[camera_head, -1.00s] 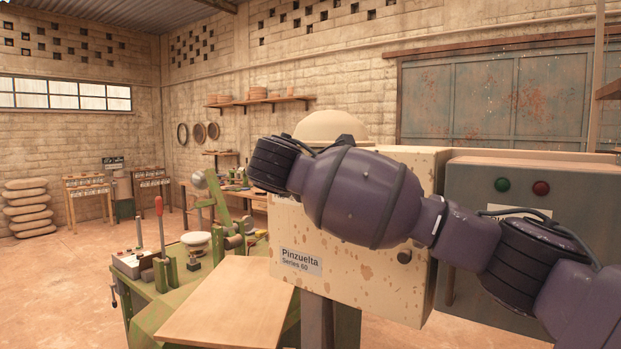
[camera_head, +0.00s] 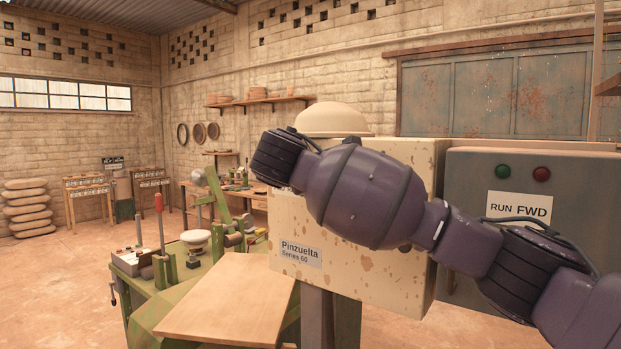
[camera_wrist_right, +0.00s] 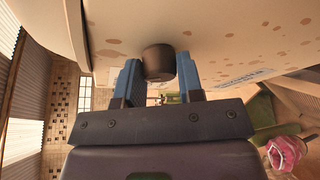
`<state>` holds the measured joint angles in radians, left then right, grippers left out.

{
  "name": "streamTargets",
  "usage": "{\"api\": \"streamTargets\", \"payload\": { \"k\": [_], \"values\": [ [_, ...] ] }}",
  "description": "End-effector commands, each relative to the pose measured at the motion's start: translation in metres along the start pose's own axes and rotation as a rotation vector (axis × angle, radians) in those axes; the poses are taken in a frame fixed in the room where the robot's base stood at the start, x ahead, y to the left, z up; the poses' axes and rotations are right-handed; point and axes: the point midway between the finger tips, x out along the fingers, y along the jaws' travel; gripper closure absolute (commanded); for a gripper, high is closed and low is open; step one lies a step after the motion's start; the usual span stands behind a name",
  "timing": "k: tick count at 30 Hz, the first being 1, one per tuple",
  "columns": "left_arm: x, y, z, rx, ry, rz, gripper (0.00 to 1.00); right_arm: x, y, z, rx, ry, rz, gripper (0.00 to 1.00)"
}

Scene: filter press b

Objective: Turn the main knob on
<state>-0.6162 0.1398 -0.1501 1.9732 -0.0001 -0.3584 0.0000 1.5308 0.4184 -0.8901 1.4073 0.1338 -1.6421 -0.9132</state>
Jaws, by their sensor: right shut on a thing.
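The cream, rust-spotted machine box (camera_head: 345,270) labelled Pinzuelta stands in the middle of the head view. My right arm reaches across its front and hides much of it. In the right wrist view, a dark round knob (camera_wrist_right: 158,62) stands out from the spotted cream surface (camera_wrist_right: 215,30). My right gripper (camera_wrist_right: 160,76) has its blue fingers on either side of this knob and is shut on it. In the head view the right fingers and this knob are hidden. Another small dark knob (camera_head: 405,248) shows partly below my arm. My left gripper is not in view.
A grey cabinet (camera_head: 470,185) with green and red buttons and a RUN FWD label (camera_head: 519,208) stands at right. A green bench (camera_head: 150,310) with levers and a wooden board (camera_head: 230,305) is at front left. Open floor lies further left.

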Motion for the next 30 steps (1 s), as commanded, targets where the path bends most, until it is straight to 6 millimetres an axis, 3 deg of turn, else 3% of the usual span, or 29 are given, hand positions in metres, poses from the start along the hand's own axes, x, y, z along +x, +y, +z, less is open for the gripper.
{"api": "streamTargets", "payload": {
  "k": [9,30],
  "values": [
    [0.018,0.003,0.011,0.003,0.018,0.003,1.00,0.001,-0.006,-0.004,0.275,0.004,0.111,0.89],
    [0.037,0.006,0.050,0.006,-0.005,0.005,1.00,0.003,-0.009,-0.006,0.888,0.002,0.360,0.89]
  ]
}}
